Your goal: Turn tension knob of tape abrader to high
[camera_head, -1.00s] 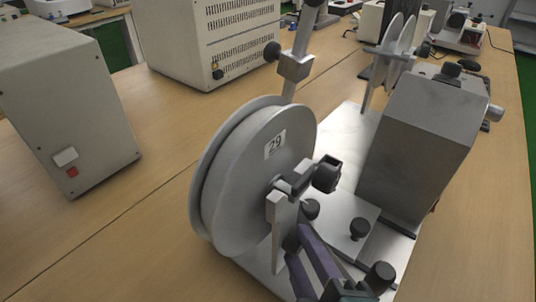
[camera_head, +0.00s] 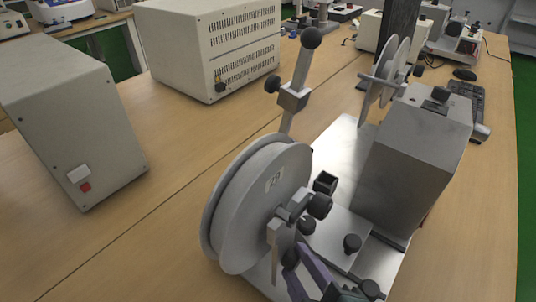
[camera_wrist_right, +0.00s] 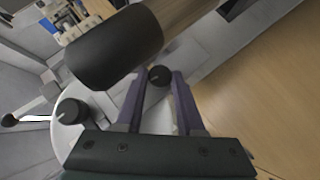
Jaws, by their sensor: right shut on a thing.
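The tape abrader stands on a metal base plate (camera_head: 343,142), with a large grey reel (camera_head: 262,195) marked with a number label. A black cylinder knob (camera_head: 319,206) sits at the reel's hub and looms large in the wrist view (camera_wrist_right: 115,45). My right gripper (camera_head: 291,257) has purple fingers low in front of the reel. In the wrist view its fingers are shut on a small round black knob (camera_wrist_right: 159,75) with a white mark. Another marked black knob (camera_wrist_right: 70,111) lies outside the fingers to the left. My left gripper is not in view.
The grey metal housing (camera_head: 412,160) stands right of the reel, with a smaller reel (camera_head: 388,72) behind it. A ball-ended lever (camera_head: 304,65) rises behind the large reel. Beige boxes (camera_head: 75,120) stand at left and back (camera_head: 208,45). The wooden table is bare at lower left.

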